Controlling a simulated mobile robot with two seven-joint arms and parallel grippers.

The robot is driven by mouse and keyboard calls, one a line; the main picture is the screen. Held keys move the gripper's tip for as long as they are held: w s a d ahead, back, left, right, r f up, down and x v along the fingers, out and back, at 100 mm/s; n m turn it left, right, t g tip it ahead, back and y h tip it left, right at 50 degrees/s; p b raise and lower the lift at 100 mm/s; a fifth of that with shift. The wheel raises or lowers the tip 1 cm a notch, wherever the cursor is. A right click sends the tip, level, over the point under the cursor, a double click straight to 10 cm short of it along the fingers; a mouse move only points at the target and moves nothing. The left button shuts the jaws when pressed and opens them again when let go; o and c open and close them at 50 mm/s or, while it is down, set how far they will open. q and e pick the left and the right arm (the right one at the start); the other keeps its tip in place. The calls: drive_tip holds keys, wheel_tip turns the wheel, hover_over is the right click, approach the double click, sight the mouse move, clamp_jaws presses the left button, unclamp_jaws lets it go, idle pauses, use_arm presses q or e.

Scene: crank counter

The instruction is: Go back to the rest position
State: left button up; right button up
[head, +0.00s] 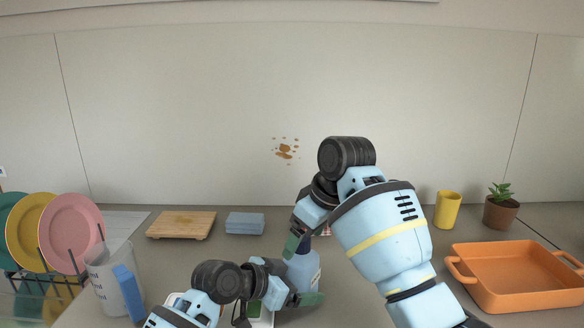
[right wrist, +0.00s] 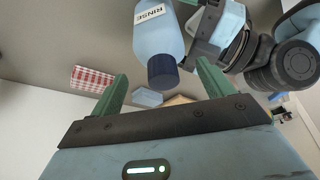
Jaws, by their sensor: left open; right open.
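My right gripper (head: 308,238) is open at the end of the bent right arm, above the counter near the middle. The bottle also shows in the right wrist view (right wrist: 158,35), with a RINSE label, beyond the fingertips. My left gripper (head: 284,304) is open low in the head view, close to the bottle's lower part; whether it touches is unclear.
A clear measuring jug (head: 112,285) and a rack of plates (head: 70,232) are at left. A cutting board (head: 181,225) and blue cloths (head: 245,223) lie behind. An orange tray (head: 515,275), yellow cup (head: 447,210) and potted plant (head: 501,210) are at right. A checkered cloth (right wrist: 92,78) shows too.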

drive_tip(key=n+g, duration=0.1)
drive_tip(key=n, duration=0.1)
drive_tip(key=n+g, duration=0.1)
drive_tip(key=n, duration=0.2)
drive_tip(key=shift+w+y, duration=0.2)
drive_tip(key=shift+y, duration=0.2)
drive_tip(key=shift+r+n, duration=0.15)
drive_tip(key=shift+n, duration=0.35)
drive_tip(key=shift+v, duration=0.9)
drive_tip(key=shift+s+a+r+m+t, duration=0.1)
drive_tip(key=shift+m+t, duration=0.15)
drive_tip(key=shift+m, duration=0.5)
drive_tip(key=shift+s+a+m+t, duration=0.15)
drive_tip(key=shift+m+t, duration=0.1)
drive_tip(key=shift+m, duration=0.5)
drive_tip(key=shift+w, duration=0.1)
